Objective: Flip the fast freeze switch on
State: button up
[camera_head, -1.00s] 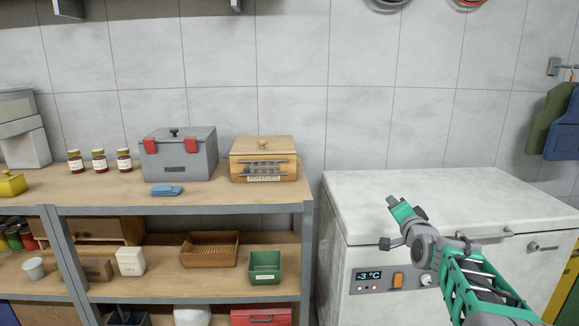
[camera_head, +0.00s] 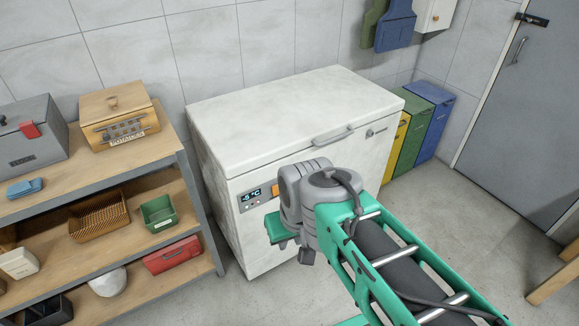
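The white chest freezer (camera_head: 290,110) stands against the wall with its lid down. Its control panel (camera_head: 262,203) on the front left shows a lit display (camera_head: 251,196) and small lights below it. A sliver of the orange switch (camera_head: 275,190) shows beside the display. My wrist hides the rest of it, so its position cannot be read. My gripper (camera_head: 279,231) is in front of the freezer, below and right of the display. Its fingers are mostly hidden by my wrist. I cannot tell whether it touches the panel or is open.
A shelf unit (camera_head: 190,200) stands left of the freezer, with a wooden potatoes box (camera_head: 120,115) on top and a red box (camera_head: 172,254) below. Yellow, green and blue bins (camera_head: 432,121) stand right of the freezer. The floor (camera_head: 470,205) before the grey door is clear.

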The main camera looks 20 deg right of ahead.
aim_at(274, 188)
jog(key=z, duration=0.55)
jog(key=i, duration=0.35)
jog(key=u, duration=1.5)
